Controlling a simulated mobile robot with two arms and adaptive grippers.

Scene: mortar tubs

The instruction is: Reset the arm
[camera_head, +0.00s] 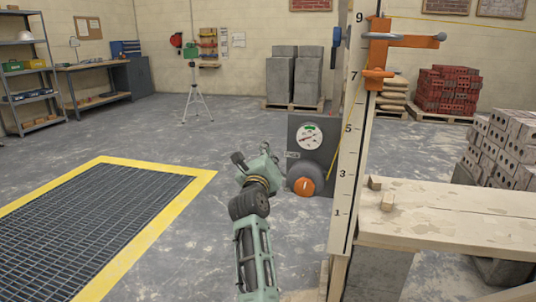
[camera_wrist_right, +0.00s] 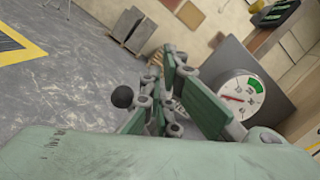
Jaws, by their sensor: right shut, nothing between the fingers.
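My right arm rises from the bottom middle of the head view. It ends in my pale green right gripper (camera_head: 258,166), low over the grey floor, just left of the dark gauge panel. In the right wrist view the gripper's fingers (camera_wrist_right: 170,92) are shut, with nothing held between them. The gauge (camera_wrist_right: 240,97) shows close beside the fingers in that view, but I cannot tell how wide the gap is. My left gripper is not in view.
A dark panel (camera_head: 322,126) with a gauge (camera_head: 309,136) and an orange knob (camera_head: 304,186) stands by a tall measuring board (camera_head: 349,150). A plank bench (camera_head: 455,215) and blocks (camera_head: 505,150) are at right. A yellow-edged floor grate (camera_head: 95,225) lies left.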

